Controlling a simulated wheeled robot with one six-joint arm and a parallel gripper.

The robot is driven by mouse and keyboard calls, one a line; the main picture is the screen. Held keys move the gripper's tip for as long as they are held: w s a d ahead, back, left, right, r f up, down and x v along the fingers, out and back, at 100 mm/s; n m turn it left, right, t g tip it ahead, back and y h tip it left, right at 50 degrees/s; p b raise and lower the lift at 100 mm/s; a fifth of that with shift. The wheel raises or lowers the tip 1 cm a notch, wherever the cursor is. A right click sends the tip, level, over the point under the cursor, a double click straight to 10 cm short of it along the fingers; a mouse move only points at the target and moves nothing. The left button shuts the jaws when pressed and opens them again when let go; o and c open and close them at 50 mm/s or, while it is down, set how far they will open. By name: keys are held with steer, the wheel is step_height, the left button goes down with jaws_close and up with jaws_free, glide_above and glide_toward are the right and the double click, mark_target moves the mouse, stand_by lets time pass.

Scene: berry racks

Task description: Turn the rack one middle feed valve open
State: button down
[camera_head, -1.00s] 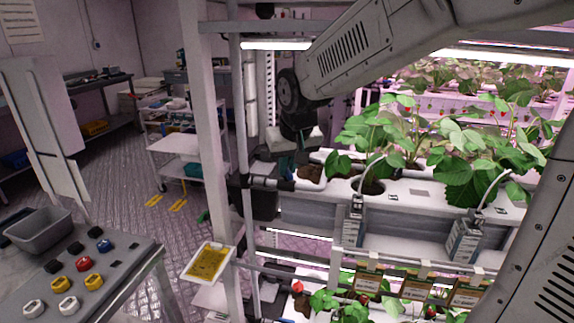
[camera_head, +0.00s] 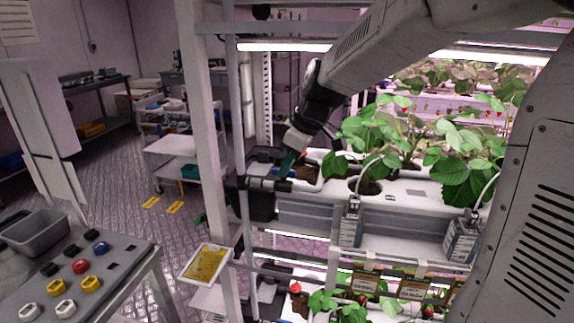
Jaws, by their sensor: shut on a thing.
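My gripper (camera_head: 286,166) reaches down at the left end of the middle rack tier. Its teal fingertips are shut on a small part at the black feed pipe (camera_head: 262,183), where the middle feed valve sits. The valve's handle is mostly hidden by the fingers and too small to read, so its angle cannot be told. The black pipe runs level from the rack upright to the end of the white grow trough (camera_head: 406,190).
A white rack post (camera_head: 207,150) stands close left of the gripper. Strawberry plants (camera_head: 377,135) fill the trough to the right. A yellow sticky card (camera_head: 207,263) hangs lower on the post. A button console (camera_head: 85,270) stands at the lower left, with open floor behind.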

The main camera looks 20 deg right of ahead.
mark_target(291, 171)
steer(key=shift+n, duration=0.5)
steer(key=c, duration=1.4)
jaws_free()
steer(key=shift+d, duration=0.1)
steer(key=shift+c, duration=0.2)
steer(key=r, duration=0.1)
steer(key=s+d+r, duration=0.1)
steer(key=d+r, duration=0.1)
steer(key=shift+s+d, duration=0.1)
steer(key=shift+s, duration=0.15)
steer(key=s+d, duration=0.6)
steer(key=d, duration=0.2)
steer(key=shift+d, duration=0.25)
steer(key=shift+f, duration=0.1)
